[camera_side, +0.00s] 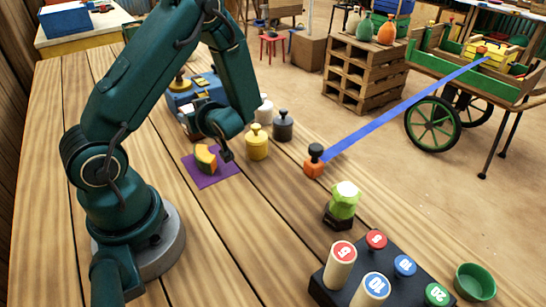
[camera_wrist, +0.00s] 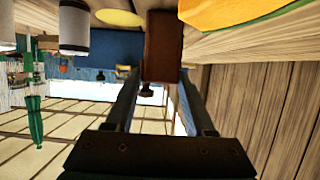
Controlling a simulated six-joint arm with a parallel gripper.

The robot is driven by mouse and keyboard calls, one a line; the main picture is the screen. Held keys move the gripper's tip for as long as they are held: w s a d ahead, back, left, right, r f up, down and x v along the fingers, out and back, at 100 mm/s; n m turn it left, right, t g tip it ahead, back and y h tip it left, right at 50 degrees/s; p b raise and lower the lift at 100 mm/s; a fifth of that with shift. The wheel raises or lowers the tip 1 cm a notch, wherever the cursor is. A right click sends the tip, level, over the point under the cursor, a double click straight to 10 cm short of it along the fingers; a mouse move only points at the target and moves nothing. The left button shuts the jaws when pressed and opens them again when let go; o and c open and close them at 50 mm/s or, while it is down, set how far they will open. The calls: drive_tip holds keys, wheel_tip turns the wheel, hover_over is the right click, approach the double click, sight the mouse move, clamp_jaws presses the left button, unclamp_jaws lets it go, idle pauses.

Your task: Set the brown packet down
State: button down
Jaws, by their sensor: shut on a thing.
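The brown packet (camera_wrist: 163,45) shows in the wrist view as a dark brown block between the ends of the two fingers of my gripper (camera_wrist: 160,78). The gripper is shut on it. In the side view my gripper (camera_side: 226,150) is low over the table, at the right edge of a purple mat (camera_side: 212,178). I cannot pick out the packet in the side view, nor tell whether it touches the table.
An orange-yellow wedge (camera_side: 205,157) stands on the mat. A black peg rack (camera_side: 325,292) and green bowl (camera_side: 475,282) are at front right.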

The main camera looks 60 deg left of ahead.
drive_tip(key=shift+f, duration=0.1)
drive_tip(key=shift+c, duration=1.3)
unclamp_jaws()
drive_tip(key=s+d+r+m+t+h, duration=0.1)
drive_tip(key=d+r+m+t+h, duration=0.1)
drive_tip(key=d+m, duration=0.4)
drive_tip(key=s+d+r+m+t+h, duration=0.1)
drive_tip(key=d+r+m+h, duration=0.4)
drive_tip(key=d, duration=0.6)
drive_tip(key=s+d+r+m+t+h, duration=0.2)
drive_tip(key=d+m+h, duration=0.4)
drive_tip(key=d, duration=0.3)
drive_tip(key=shift+d+r+m+t+h, duration=0.15)
drive_tip(key=shift+r+m+t+h, duration=0.25)
drive_tip(key=shift+r, duration=0.5)
